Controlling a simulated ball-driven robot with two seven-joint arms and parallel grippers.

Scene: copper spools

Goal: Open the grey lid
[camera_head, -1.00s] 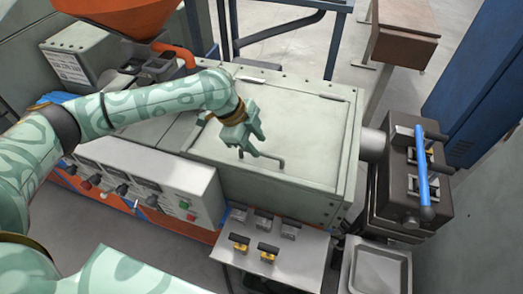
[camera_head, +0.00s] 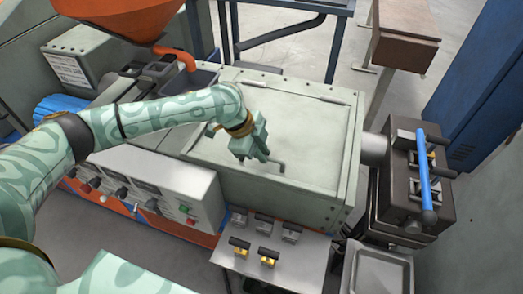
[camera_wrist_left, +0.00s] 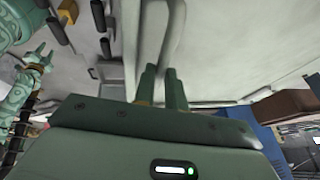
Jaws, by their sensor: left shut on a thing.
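The grey lid (camera_head: 305,120) lies flat and closed on top of the grey machine box, with two hinge strips along its far edge. Its bent bar handle (camera_head: 281,169) is near the front edge; it also shows in the left wrist view (camera_wrist_left: 178,30). My left gripper (camera_head: 265,158) is down at the handle, shut on it, its fingers partly hiding the bar. In the left wrist view its two fingers (camera_wrist_left: 162,88) are at the near end of the bar. My right gripper (camera_wrist_left: 38,58) shows small at the left of the wrist view; its jaws are unclear.
A control panel (camera_head: 165,185) with knobs is at the front left. A metal shelf (camera_head: 275,265) with several small spools or clamps is below the box. A dark unit with a blue bar (camera_head: 423,165) stands right. An orange hopper (camera_head: 120,20) is at back left.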

